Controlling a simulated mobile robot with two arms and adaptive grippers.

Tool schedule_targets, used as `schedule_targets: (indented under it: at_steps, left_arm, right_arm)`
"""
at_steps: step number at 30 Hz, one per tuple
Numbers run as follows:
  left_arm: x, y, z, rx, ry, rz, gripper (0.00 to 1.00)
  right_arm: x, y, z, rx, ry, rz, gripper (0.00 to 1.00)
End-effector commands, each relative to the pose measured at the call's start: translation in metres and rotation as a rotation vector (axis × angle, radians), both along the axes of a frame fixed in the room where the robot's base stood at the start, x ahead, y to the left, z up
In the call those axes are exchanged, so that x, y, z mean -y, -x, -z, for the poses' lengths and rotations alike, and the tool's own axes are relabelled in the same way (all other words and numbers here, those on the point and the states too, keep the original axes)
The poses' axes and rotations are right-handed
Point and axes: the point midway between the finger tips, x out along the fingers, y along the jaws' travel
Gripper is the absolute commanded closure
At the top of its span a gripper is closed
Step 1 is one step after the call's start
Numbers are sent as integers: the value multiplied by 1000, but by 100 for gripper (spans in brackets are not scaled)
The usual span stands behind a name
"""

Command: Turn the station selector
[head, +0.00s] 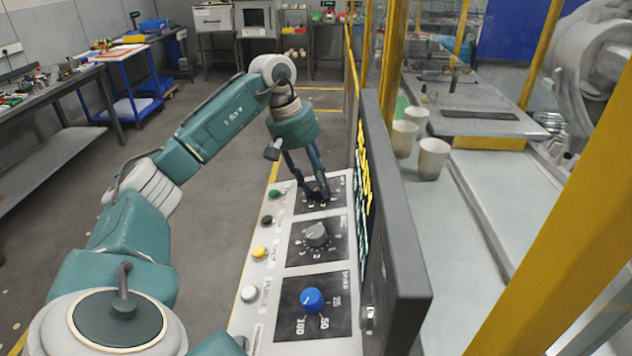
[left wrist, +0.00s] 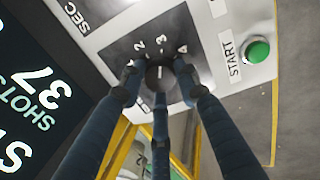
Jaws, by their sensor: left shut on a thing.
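The station selector is a dark round knob (left wrist: 159,74) with a light pointer line, on a dark plate (left wrist: 118,48) with numbers such as 2, 3 and 4. In the left wrist view the line appears to point toward the 3. My left gripper (head: 317,190) reaches down onto the far end of the sloped control panel (head: 251,318). Its blue fingers are shut around the knob and mostly hide it in the head view. My right gripper is in neither view.
A grey knob (head: 315,234) and a blue knob (head: 312,300) sit nearer on the panel. Green (head: 274,194), yellow (head: 259,252) and white (head: 249,293) buttons line its left edge. A screen (head: 388,215) stands close on the right. The floor left of the panel is clear.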

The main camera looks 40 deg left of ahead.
Motion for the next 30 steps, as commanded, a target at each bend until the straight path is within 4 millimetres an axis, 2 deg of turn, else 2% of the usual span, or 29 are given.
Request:
schedule_targets:
  at_steps: [7,14,30]
  left_arm:
    - [-1,0,-2,-3,3,-33,94]
    - [-1,0,-3,-27,23,-150,95]
    - [-1,0,-4,-123,106,-632,95]
  right_arm:
    - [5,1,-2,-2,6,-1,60]
    - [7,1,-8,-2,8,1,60]
    - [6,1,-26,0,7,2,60]
